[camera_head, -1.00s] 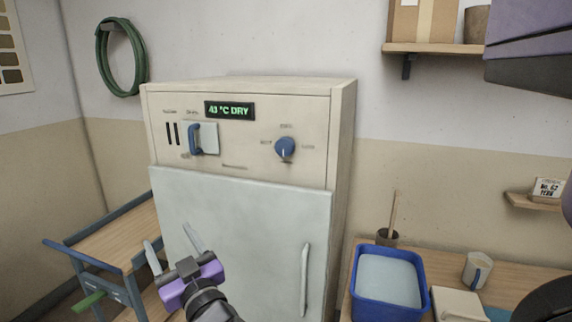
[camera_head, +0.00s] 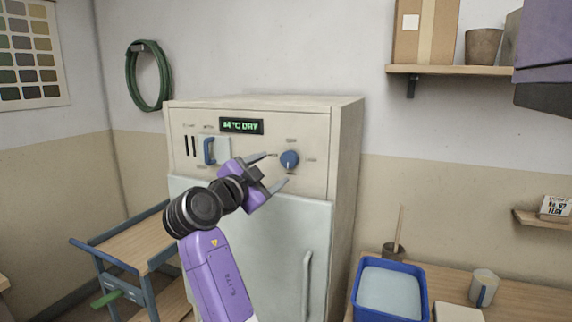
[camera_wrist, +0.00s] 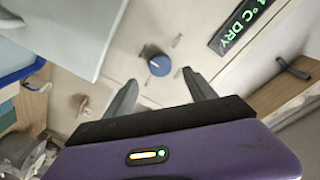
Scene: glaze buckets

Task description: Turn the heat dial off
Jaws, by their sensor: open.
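The heat dial is a round blue knob (camera_head: 290,160) on the cream upper panel of the cabinet (camera_head: 345,140). Small labels around it are too small to read. In the wrist view the dial (camera_wrist: 159,65) lies ahead of and between my fingertips, apart from them. My gripper (camera_head: 272,170) is open and empty, in front of the panel just left of the dial; it also shows in the wrist view (camera_wrist: 158,80). A green display (camera_head: 241,126) above reads about 44 °C DRY.
A blue-handled white plate (camera_head: 211,151) is left of the dial on the panel. The pale cabinet door (camera_head: 270,250) with an upright handle is below. A blue tub (camera_head: 390,290) and a mug (camera_head: 483,287) stand on the table at right. A wooden cart (camera_head: 130,245) is at left.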

